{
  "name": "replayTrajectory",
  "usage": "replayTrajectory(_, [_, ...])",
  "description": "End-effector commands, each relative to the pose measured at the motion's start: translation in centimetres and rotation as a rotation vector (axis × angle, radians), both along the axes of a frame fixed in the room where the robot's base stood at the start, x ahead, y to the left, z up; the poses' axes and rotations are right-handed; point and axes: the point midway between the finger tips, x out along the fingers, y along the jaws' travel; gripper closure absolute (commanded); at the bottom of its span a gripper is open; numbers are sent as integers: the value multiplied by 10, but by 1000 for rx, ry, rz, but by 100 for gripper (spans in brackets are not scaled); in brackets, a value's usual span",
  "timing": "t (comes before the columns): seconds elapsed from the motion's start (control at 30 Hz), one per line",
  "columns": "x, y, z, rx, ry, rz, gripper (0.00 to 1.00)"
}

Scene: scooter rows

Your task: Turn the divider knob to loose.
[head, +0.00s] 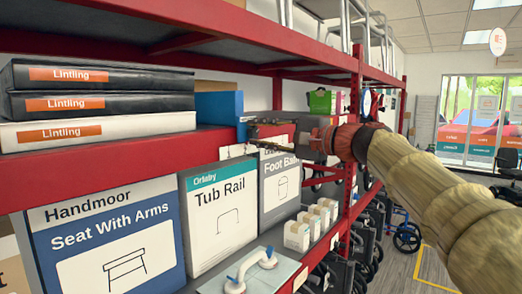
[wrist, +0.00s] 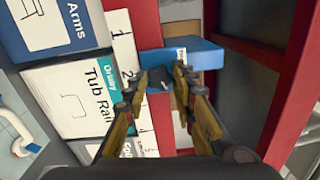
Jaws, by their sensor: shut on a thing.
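A blue divider (head: 220,106) stands on the red shelf, and its blue face shows in the wrist view (wrist: 205,55). A small dark knob (wrist: 160,78) sits at the divider's lower front edge in the wrist view. My gripper (head: 246,124) reaches in from the right along the shelf front. In the wrist view its two yellow-and-black fingers (wrist: 161,80) close on the knob from both sides. The fingers hide part of the knob, and any marks for its setting are too small to read. A small white label (wrist: 182,54) is on the divider.
Lintling binders (head: 100,103) lie stacked left on the shelf. Boxes, including Tub Rail (head: 217,205), stand below. A numbered white strip (wrist: 123,45) runs along the shelf edge. A red upright (head: 355,130) stands behind my arm. The aisle at right is open.

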Motion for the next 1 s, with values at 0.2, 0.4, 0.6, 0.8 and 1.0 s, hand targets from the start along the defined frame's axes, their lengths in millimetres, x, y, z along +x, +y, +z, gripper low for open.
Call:
replayTrajectory(0.2, [1,0,-5,-105,-134,0,99])
replayTrajectory(0.4, [1,0,-4,-174,-222,1,99])
replayTrajectory(0.6, [0,0,-3,-215,-272,1,99])
replayTrajectory(0.8, [0,0,-2,-231,-291,1,99])
replayTrajectory(1.0, [1,0,-2,-232,-292,2,99])
